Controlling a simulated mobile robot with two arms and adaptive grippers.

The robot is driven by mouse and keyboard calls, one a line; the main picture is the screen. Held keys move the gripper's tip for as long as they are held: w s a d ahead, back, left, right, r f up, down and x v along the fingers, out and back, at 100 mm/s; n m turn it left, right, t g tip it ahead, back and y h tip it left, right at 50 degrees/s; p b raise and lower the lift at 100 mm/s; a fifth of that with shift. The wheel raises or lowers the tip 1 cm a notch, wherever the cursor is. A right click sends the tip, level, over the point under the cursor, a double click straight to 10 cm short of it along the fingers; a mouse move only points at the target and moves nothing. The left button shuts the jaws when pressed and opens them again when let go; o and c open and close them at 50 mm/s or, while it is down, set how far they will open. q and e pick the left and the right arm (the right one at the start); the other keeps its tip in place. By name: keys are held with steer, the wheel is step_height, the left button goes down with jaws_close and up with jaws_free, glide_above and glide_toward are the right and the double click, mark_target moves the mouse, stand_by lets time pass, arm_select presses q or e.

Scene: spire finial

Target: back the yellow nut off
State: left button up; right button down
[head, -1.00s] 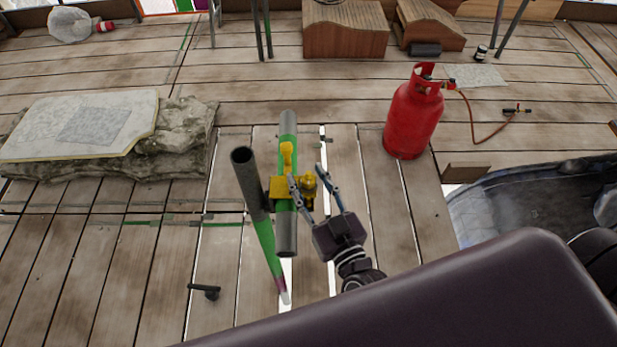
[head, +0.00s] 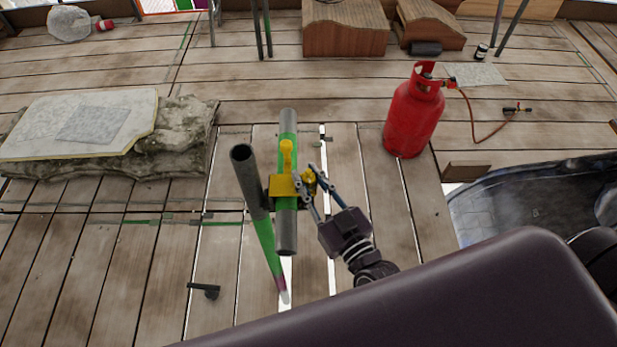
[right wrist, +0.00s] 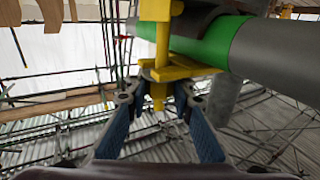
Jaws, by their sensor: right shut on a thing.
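A yellow coupler (head: 283,189) clamps a green-banded grey tube (head: 287,228) beside a second, slanting tube (head: 263,232). The yellow nut (head: 309,177) sits on the coupler's right side, partly covered by my fingers. My right gripper (head: 304,175) comes in from the lower right and is shut on the nut, with one fingertip on each side. In the right wrist view, a yellow stem (right wrist: 158,95) points down between the blue-padded fingers, below the yellow clamp parts and the green tube (right wrist: 205,48). My left gripper is out of view.
A red gas cylinder (head: 414,118) with a hose stands to the right on the plank floor. A stone block (head: 180,150) with a sheet on it lies left. A small black object (head: 206,290) lies on the planks in front. My own dark arm covers the lower right.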

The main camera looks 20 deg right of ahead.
steer(key=n+y+b, duration=0.1)
steer(key=y, duration=0.1)
steer(key=n+g+y+b, duration=0.1)
steer(key=n+y, duration=0.1)
steer(key=shift+f+g, duration=0.2)
steer(key=shift+g, duration=0.1)
steer(key=n+g+y+b, duration=0.2)
steer(key=y+b, duration=0.1)
steer(key=b, duration=0.2)
steer(key=n+g+y+b, duration=0.3)
steer(key=b, duration=0.2)
steer(key=shift+w+d+y, duration=0.1)
steer(key=shift+y, duration=0.2)
steer(key=shift+n+g+y+b, duration=0.5)
steer(key=shift+n+g+b, duration=0.3)
steer(key=shift+g+b, duration=0.15)
steer(key=shift+r+n+g+y+b, duration=0.2)
steer(key=shift+n+g+y+b, duration=0.2)
steer(key=shift+n+g+y, duration=0.7)
steer(key=n+g, duration=0.2)
steer(key=g, duration=0.2)
steer(key=shift+n+g, duration=0.5)
steer(key=shift+g, duration=0.35)
steer(key=shift+n+g+b, duration=0.55)
steer(key=shift+n+g, duration=0.65)
steer(key=shift+g, duration=0.7)
steer(key=shift+n+g, duration=0.3)
steer(key=shift+g, duration=0.1)
